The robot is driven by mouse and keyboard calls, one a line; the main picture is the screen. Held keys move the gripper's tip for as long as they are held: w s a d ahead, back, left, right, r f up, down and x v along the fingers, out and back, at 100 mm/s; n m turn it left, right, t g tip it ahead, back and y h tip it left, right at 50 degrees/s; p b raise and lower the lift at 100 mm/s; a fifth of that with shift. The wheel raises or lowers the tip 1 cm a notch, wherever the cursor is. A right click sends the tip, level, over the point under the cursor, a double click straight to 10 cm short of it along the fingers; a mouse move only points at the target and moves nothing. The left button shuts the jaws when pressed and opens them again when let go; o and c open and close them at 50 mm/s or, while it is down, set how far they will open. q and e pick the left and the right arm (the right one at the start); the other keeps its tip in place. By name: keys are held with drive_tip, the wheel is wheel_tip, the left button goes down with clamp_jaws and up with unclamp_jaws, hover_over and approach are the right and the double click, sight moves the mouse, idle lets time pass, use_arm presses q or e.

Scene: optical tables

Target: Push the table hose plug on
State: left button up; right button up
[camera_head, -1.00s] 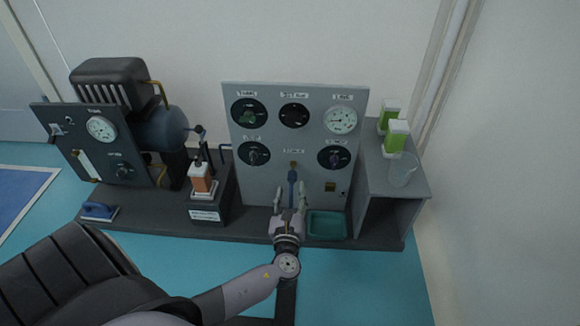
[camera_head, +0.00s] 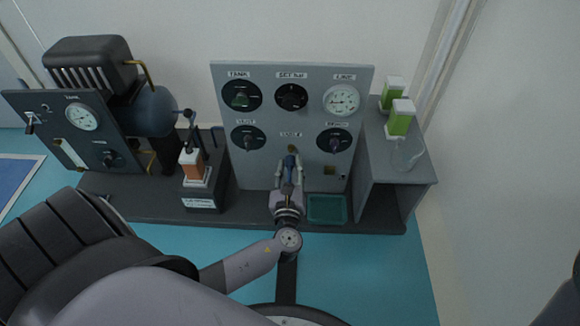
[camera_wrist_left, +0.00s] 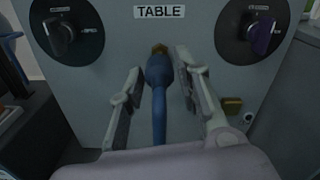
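The blue table hose plug (camera_head: 290,161) points up at the brass fitting (camera_head: 290,148) under the TABLE label on the grey panel. In the left wrist view the plug (camera_wrist_left: 158,72) is right below the brass fitting (camera_wrist_left: 160,49), and its blue hose runs down between my fingers. I cannot tell whether the plug is seated on the fitting. My left gripper (camera_head: 288,166) is open around the plug, one finger on each side, with gaps showing in the left wrist view (camera_wrist_left: 160,64). My right gripper is not in view.
The grey panel (camera_head: 266,172) carries several dials and a gauge. A teal tray (camera_head: 327,209) lies right of my gripper. A small brass block (camera_wrist_left: 232,104) sits on the panel's lower right. A compressor (camera_head: 93,65) and an orange bottle (camera_head: 193,166) stand left, a grey shelf (camera_head: 400,175) right.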

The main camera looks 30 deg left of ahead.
sight(291, 158)
use_arm(q)
clamp_jaws()
drive_tip(key=shift+a, duration=0.1)
idle(0.4)
drive_tip(key=x, duration=0.3)
drive_tip(key=shift+w, duration=0.15)
drive_tip(key=shift+a+r, duration=0.1)
drive_tip(key=shift+o, duration=2)
unclamp_jaws()
drive_tip(key=shift+w, duration=0.1)
